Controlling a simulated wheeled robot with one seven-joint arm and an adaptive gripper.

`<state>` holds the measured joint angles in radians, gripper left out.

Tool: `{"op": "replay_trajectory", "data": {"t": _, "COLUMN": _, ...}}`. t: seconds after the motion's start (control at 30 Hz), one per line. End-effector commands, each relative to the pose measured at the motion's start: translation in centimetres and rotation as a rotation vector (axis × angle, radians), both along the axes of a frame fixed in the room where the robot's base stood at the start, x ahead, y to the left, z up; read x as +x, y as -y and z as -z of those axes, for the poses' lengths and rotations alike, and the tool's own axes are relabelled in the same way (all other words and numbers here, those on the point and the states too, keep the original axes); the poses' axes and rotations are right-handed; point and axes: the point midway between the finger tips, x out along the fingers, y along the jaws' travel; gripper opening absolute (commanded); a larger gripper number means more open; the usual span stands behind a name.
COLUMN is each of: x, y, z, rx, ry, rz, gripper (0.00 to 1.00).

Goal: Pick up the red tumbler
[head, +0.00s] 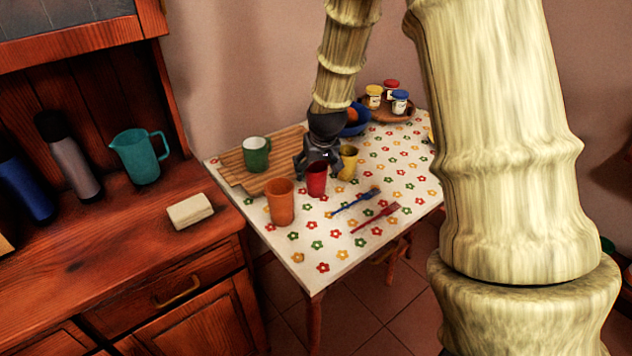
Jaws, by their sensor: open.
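The red tumbler (316,181) stands upright on the table with the flower-patterned cloth (335,262). My gripper (318,172) is open, pointing down just behind and above the red tumbler. Its dark fingers come down around or behind the tumbler's rim; I cannot tell whether they touch it. An orange tumbler (281,205) stands to the front left of the red one. A yellow cup (347,163) stands close on the right, beside my gripper.
A blue fork (356,201) and red fork (375,219) lie right of the tumblers. Behind are a blue bowl (357,122) and a tray (388,114) with jars. The table's front is clear.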

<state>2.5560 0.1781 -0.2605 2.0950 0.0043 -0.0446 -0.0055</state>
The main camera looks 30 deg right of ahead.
Motion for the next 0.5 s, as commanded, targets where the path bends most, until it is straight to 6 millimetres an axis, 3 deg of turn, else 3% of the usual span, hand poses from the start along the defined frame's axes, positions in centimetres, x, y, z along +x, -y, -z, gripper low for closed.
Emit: {"op": "replay_trajectory", "data": {"t": 0.5, "x": 2.3, "y": 1.1, "z": 4.1, "rx": 0.000, "ry": -0.001, "rz": 0.001, "gripper": 0.79}}
